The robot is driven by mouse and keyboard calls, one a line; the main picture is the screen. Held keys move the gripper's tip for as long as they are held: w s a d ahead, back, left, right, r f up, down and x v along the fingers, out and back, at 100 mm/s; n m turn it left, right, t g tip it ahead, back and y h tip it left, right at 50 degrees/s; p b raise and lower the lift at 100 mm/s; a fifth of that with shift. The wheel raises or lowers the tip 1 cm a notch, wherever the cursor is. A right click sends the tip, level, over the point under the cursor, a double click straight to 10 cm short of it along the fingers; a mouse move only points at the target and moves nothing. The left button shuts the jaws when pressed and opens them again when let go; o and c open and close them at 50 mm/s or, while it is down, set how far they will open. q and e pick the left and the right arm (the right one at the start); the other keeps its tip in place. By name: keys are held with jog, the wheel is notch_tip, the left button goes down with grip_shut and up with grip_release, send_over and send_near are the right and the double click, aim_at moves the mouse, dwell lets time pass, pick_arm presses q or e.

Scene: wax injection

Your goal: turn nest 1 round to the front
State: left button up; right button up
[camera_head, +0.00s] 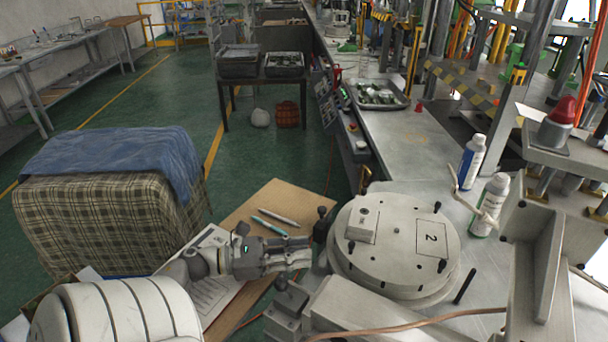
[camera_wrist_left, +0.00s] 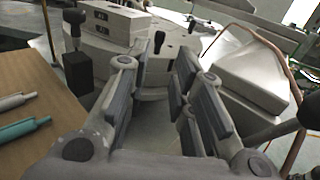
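The round pale metal turntable (camera_head: 395,222) lies flat on the bench. Its right part carries a plate marked "2" (camera_head: 431,238); its far left part carries a raised block (camera_head: 362,225). That block also shows in the left wrist view (camera_wrist_left: 118,22), with dark lettering I cannot read surely. No "1" is legible. Several black pegs stand on the disc, one in the left wrist view (camera_wrist_left: 160,40). My left gripper (camera_head: 305,255) is at the disc's left edge, open and empty; its spread fingers (camera_wrist_left: 165,100) face the rim. Contact cannot be told. My right gripper is not in view.
A black-knobbed post (camera_head: 321,226) stands beside my left fingers. Two bottles (camera_head: 490,204) stand right of the disc. A wooden board (camera_head: 262,205) with pens lies left. A copper tube crosses in front.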

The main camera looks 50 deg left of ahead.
pick_arm(q)
grip_shut()
jog(key=w+d+r+n+t+y+p, duration=0.1)
jog(key=w+d+r+n+t+p, duration=0.15)
jog(key=w+d+r+n, duration=0.85)
jog(key=s+d+f+n+g+y+p, duration=0.2)
jog(key=s+d+f+n+g+y, duration=0.25)
jog(key=s+d+n+g, duration=0.3)
jog(key=n+p, duration=0.1)
jog(key=p, duration=0.2)
send_near(429, 282)
jog(key=w+d+f, duration=0.1)
jog(key=w+d, duration=0.1)
jog(key=w, duration=0.2)
jog(key=shift+w+d+f+t+h+p, duration=0.15)
jog(key=shift+w+d+p, duration=0.15)
jog(key=shift+w, duration=0.25)
jog(key=shift+w+d+f+t+h+p, duration=0.15)
jog(key=shift+w+d+p, duration=0.1)
jog(key=shift+w, duration=0.3)
jog(key=shift+w+d+f+h+p, duration=0.2)
jog(key=shift+w+p, duration=0.1)
jog(key=shift+w, duration=0.3)
